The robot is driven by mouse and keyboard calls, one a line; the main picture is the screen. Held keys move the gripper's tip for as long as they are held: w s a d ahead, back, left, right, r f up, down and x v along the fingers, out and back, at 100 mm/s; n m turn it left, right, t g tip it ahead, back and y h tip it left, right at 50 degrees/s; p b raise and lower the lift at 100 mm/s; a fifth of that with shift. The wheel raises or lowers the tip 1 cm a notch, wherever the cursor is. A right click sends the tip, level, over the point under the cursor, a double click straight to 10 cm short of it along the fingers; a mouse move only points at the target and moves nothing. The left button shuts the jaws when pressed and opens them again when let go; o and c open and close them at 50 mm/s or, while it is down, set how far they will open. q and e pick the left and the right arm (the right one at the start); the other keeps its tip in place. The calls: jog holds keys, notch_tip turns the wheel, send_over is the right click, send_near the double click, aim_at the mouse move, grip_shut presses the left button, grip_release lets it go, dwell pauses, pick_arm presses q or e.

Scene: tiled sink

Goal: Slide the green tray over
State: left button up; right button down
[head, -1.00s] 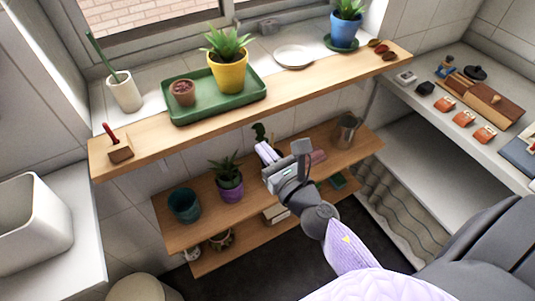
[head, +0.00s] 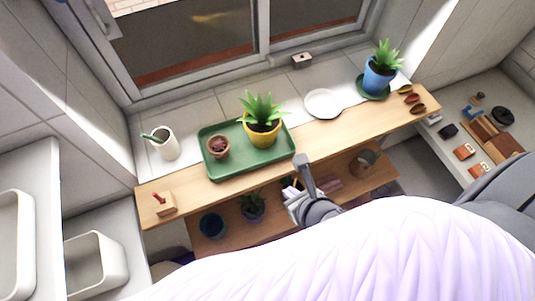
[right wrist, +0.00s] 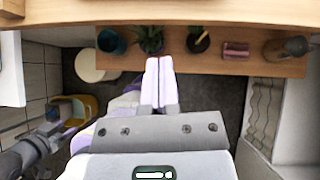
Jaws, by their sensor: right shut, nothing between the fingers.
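The green tray (head: 232,168) lies on the wooden shelf under the window in the head view. It holds a yellow pot with a spiky plant (head: 262,130) toward its right and a small terracotta pot (head: 218,147) toward its left. My right gripper (head: 292,192) is just in front of the shelf edge, right of the tray's near corner and apart from it. In the right wrist view its two pale fingers (right wrist: 158,82) are together with nothing between them. The left gripper does not show in the head view.
On the shelf, a white cup (head: 164,145) and a small wooden block (head: 164,203) stand left of the tray. A white plate (head: 323,103) and a blue pot (head: 377,77) are to its right. A lower shelf (right wrist: 214,66) with pots lies below.

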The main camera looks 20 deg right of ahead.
aim_at(263, 166)
jog(key=b+x, duration=0.1)
jog(key=x, duration=0.7)
jog(key=shift+w+b, duration=0.1)
jog(key=shift+b, duration=0.25)
jog(key=w, duration=0.3)
jog(key=shift+w+a+r, duration=0.15)
jog(key=shift+a, duration=0.1)
jog(key=shift+w, duration=0.3)
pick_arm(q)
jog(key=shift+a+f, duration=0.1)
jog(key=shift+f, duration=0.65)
